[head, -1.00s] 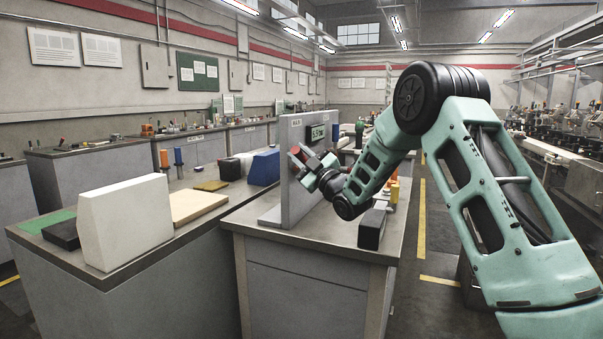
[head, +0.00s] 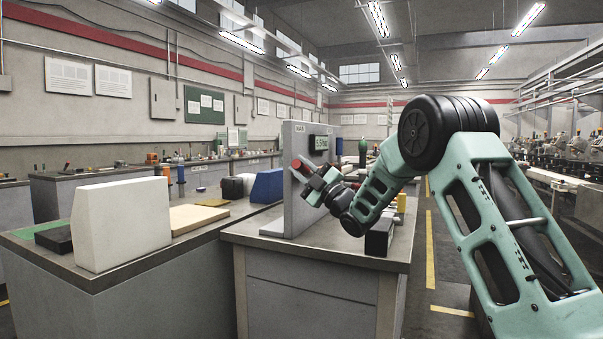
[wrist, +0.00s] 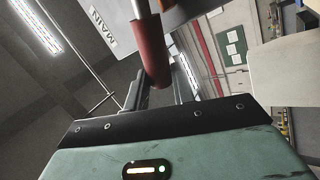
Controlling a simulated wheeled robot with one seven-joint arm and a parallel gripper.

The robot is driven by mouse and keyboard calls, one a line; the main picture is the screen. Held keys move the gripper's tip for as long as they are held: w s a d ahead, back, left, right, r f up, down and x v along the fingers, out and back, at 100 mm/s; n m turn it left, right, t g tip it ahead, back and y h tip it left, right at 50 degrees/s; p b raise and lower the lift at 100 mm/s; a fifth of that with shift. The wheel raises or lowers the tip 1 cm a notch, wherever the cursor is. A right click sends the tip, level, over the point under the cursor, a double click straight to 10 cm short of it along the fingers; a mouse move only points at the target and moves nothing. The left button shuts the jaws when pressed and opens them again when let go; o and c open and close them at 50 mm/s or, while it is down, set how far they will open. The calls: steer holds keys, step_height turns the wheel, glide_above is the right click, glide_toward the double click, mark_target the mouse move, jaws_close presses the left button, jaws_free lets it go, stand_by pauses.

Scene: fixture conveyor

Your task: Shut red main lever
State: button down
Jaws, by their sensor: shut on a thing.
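My gripper (head: 308,169) is at the lever in the head view. In the wrist view my gripper (wrist: 160,88) is shut on the red handle, whose lower end is between the dark fingers. The lever's pivot is hidden.
A white block (head: 122,222) and blue block (head: 267,186) stand on the left bench. Aisle floor is clear.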

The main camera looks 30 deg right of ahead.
steer(key=shift+f, duration=0.15)
steer(key=c, duration=1.2)
jaws_free()
steer(key=shift+o, duration=0.2)
steer(key=shift+s, duration=0.1)
steer(key=v, duration=0.7)
steer(key=shift+b, duration=0.3)
steer(key=shift+s, duration=0.1)
